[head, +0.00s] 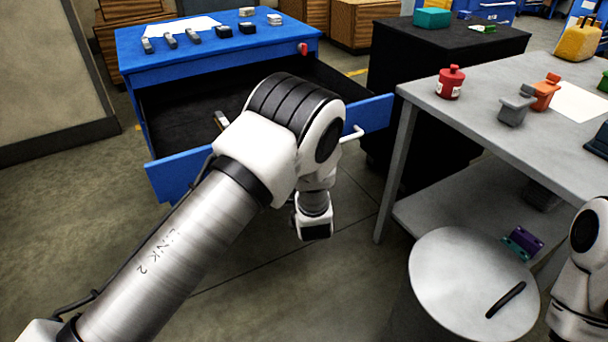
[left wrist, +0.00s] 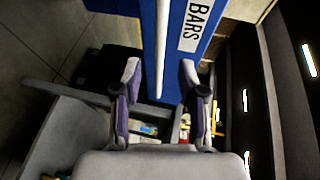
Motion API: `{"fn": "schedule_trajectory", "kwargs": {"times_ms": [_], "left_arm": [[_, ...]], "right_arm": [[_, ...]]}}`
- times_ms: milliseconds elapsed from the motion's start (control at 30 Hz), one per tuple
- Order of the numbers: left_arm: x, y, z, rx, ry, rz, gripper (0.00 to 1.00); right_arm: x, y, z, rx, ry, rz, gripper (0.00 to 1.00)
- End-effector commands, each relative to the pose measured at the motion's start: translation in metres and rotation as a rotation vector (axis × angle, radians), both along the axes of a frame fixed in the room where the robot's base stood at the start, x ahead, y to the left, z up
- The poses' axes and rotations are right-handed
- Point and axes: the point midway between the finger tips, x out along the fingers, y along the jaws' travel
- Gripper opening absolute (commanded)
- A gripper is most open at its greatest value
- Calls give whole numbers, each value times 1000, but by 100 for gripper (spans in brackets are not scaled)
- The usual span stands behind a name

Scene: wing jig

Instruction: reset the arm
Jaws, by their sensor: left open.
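My left arm reaches in from the left across the head view, and its wrist hangs in front of the open drawer; its fingers are hidden there. In the left wrist view my left gripper (left wrist: 160,85) is open, with two purple-padded fingers apart. The pale drawer handle (left wrist: 162,40) runs between the fingers in that picture; I cannot tell the distance to it. The blue drawer front (left wrist: 182,60) bears a "BARS" label. In the head view the drawer front (head: 372,116) is pulled out from the blue cabinet (head: 215,57). My right gripper is out of view.
The grey table (head: 470,125) at right carries a red bottle (head: 450,84) and small bins (head: 516,106). A round grey top (head: 450,285) with a black bar (head: 506,299) stands below it. A black cabinet (head: 440,60) is behind. Open floor lies at left.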

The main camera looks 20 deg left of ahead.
Motion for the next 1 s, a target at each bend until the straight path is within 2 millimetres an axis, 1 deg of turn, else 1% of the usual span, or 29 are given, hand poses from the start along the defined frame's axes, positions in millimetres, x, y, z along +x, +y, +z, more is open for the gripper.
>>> {"fn": "schedule_trajectory", "kwargs": {"times_ms": [33, 100, 200, 567, 633, 667, 733, 767, 833, 867, 900, 967, 1000], "left_arm": [[-8, -6, 2, 1, 0, -3, 41], [-16, -9, 3, 1, 0, -1, 41], [-22, -11, 4, 0, 0, 0, 41], [-22, -11, 4, -1, 0, 0, 41], [-23, -11, 1, -1, 5, 1, 41], [-25, -9, -4, -3, 14, 3, 41], [-32, 4, -23, -14, 47, 29, 41], [-39, 12, -35, -18, 72, 45, 41], [-66, 34, -70, -24, 166, 68, 41], [-82, 43, -88, -30, 222, 69, 41], [-106, 52, -114, -63, 298, 68, 41], [-148, 61, -150, -158, 404, 77, 41], [-178, 64, -171, -242, 471, 94, 41]], "right_arm": [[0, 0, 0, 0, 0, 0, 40], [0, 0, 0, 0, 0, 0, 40], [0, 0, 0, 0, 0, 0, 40], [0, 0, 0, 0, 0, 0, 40], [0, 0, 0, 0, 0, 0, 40], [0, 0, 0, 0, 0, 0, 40], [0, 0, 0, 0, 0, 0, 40], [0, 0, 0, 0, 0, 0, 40], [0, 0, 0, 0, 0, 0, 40], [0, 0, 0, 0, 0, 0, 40], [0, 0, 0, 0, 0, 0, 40], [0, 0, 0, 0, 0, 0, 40], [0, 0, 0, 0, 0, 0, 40]]}}
